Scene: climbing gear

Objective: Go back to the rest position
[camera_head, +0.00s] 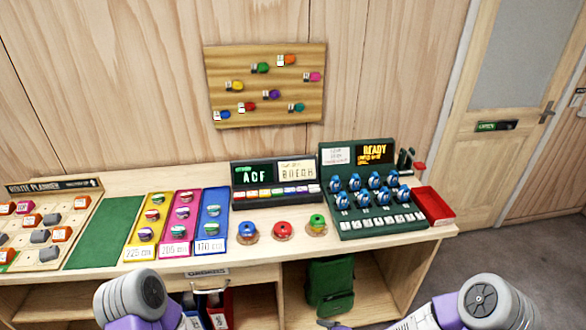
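My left arm shows at the bottom left as a grey and purple joint; its gripper is below the picture or hidden. My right arm comes in at the bottom right, with its forearm pointing left. A small dark tip of my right gripper (332,324) seems to show at the bottom edge, in front of the lower shelf. Its fingers are cut off, so their opening cannot be seen. Both arms are low, in front of the wooden counter (270,262), and apart from the gear on it.
The counter holds a route planner board (48,228), a green mat (104,232), yellow (140,252), pink (174,247) and blue (209,244) trays, coloured discs, a display (255,175), a green rack (380,228) of blue devices and a red tray (434,206). A green backpack (330,284) sits below.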

